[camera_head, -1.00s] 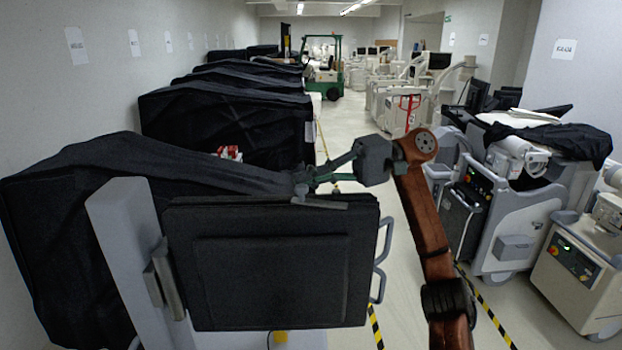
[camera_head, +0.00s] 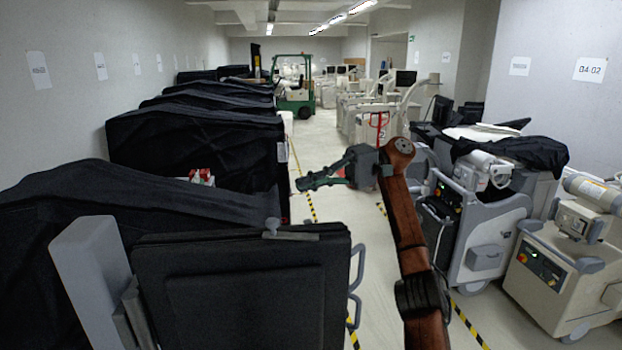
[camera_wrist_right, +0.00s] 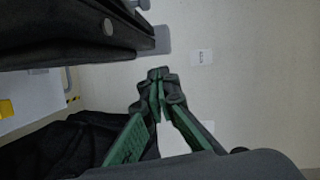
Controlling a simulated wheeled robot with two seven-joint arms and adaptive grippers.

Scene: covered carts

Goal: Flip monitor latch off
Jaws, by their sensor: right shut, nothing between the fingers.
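The black monitor (camera_head: 240,290) stands folded on a light grey cart post at the lower left of the head view. Its latch (camera_head: 272,226) is a small grey knob standing up by a flat grey bar on the monitor's top edge. My right gripper (camera_head: 302,184) is shut and empty, above and beyond the latch, slightly to its right, and apart from it. In the right wrist view its closed fingertips (camera_wrist_right: 158,76) touch nothing, and the dark monitor (camera_wrist_right: 60,50) is at upper left. My left gripper is out of view.
Black-covered carts (camera_head: 200,140) line the left wall. Grey medical machines (camera_head: 490,220) stand at right. The aisle between them has clear floor (camera_head: 325,150) with striped tape. A grey handle (camera_head: 356,280) sticks out from the monitor's right side.

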